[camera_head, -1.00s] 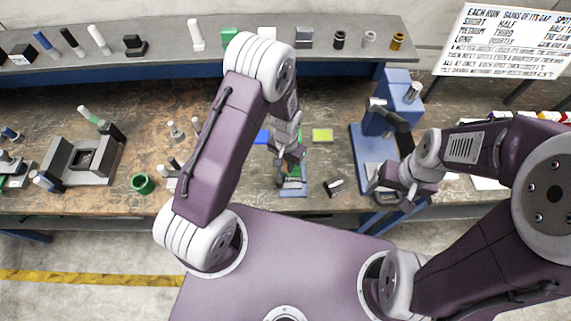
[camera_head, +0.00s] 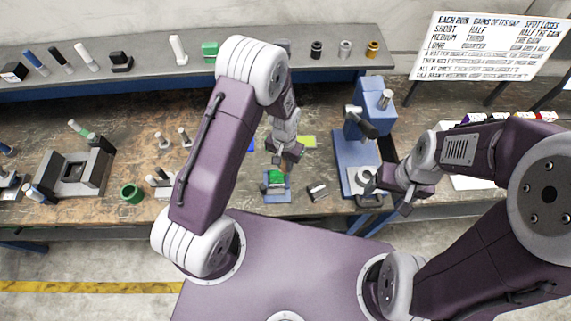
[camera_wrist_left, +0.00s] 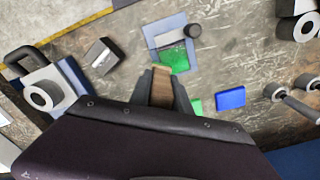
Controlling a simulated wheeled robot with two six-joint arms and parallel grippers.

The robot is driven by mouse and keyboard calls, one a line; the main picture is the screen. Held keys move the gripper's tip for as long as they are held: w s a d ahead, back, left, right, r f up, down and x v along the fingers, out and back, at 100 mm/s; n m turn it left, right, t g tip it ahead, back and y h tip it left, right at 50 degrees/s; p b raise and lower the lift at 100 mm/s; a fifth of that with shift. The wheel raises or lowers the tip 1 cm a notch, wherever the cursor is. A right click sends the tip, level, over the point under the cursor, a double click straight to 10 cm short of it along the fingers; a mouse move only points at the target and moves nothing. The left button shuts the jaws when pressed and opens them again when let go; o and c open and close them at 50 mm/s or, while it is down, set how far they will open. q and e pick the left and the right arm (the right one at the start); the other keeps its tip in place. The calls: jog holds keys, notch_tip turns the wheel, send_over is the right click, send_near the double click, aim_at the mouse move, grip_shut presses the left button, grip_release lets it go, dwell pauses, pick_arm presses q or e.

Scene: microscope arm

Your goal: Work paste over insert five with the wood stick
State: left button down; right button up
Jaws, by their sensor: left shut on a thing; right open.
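My left gripper (camera_head: 284,160) is shut on a brown wood stick (camera_wrist_left: 162,88), which shows between its fingers in the left wrist view. Just beyond the fingers there lies a blue plate (camera_wrist_left: 160,28) with a bright green patch (camera_wrist_left: 174,60) on it. In the head view the plate (camera_head: 277,197) is near the bench's front edge, with green (camera_head: 276,177) on top, just in front of the gripper. I cannot tell whether the stick touches the green. My right gripper (camera_head: 384,192) is open, beside the blue stand (camera_head: 350,150). No number five is readable.
A small dark-and-light block (camera_head: 317,191) lies right of the plate. A blue block (camera_wrist_left: 230,98) lies near the left gripper. A green ring (camera_head: 131,192) and a grey fixture (camera_head: 75,172) are at left. A shelf with small parts (camera_head: 215,65) runs along the back.

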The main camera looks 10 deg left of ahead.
pick_arm(q)
jog(key=shift+r, duration=0.65)
jog(key=shift+w+d+r+p, duration=0.1)
jog(key=shift+d+r+p, duration=0.1)
jog(key=shift+r+p, duration=0.85)
pick_arm(e)
jog(key=r, duration=0.2)
jog(key=shift+s+d+r, duration=0.2)
jog(key=shift+d+r, duration=0.05)
jog(key=shift+r, duration=0.05)
pick_arm(q)
jog(key=shift+a+f, duration=0.1)
jog(key=shift+a, duration=0.05)
pick_arm(e)
jog(key=shift+a, duration=0.1)
